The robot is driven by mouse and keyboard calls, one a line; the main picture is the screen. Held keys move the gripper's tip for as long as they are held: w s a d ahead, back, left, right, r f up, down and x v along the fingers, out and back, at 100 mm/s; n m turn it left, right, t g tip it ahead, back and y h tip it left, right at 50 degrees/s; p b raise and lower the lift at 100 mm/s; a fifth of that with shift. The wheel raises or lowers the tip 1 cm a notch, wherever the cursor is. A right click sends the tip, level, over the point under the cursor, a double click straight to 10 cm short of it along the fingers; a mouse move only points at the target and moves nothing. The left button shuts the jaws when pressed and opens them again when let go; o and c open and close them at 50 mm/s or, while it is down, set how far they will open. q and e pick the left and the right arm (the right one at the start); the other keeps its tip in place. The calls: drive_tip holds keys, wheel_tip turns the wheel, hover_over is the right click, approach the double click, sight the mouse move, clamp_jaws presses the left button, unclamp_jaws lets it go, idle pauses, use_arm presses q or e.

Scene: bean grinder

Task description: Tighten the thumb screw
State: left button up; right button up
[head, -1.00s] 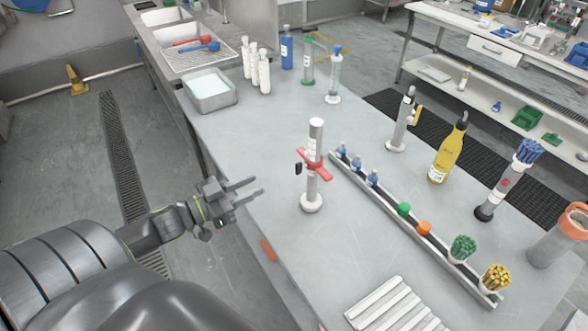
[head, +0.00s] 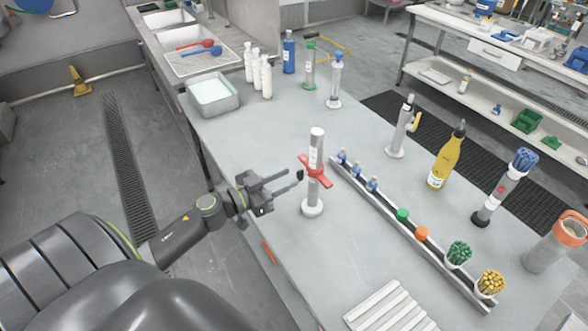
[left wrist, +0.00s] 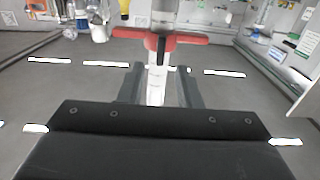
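A grey post with a round white foot (head: 313,208) stands upright on the bench. A red cross handle (head: 313,170) is around its middle. A small black thumb screw (head: 300,175) sticks out from the post's left side. In the left wrist view, the thumb screw (left wrist: 161,47) is upright in front of the red handle (left wrist: 130,33), centred above the fingertips. My left gripper (head: 292,180) points right at the post, close to the screw. Its fingers (left wrist: 159,72) are apart, with the pale post showing between them. I cannot tell whether they touch the screw. My right gripper is not in view.
A long rack (head: 385,207) with small bottles and caps runs diagonally right of the post. A yellow bottle (head: 445,162) stands farther right. A ribbed white tray (head: 388,308) lies at the front.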

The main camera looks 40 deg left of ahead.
sight(300, 175)
use_arm(q)
drive_tip(key=x, duration=0.3)
drive_tip(key=shift+w+d+p, duration=0.1)
drive_tip(key=shift+w+p, duration=0.05)
drive_tip(key=shift+p, duration=0.25)
clamp_jaws()
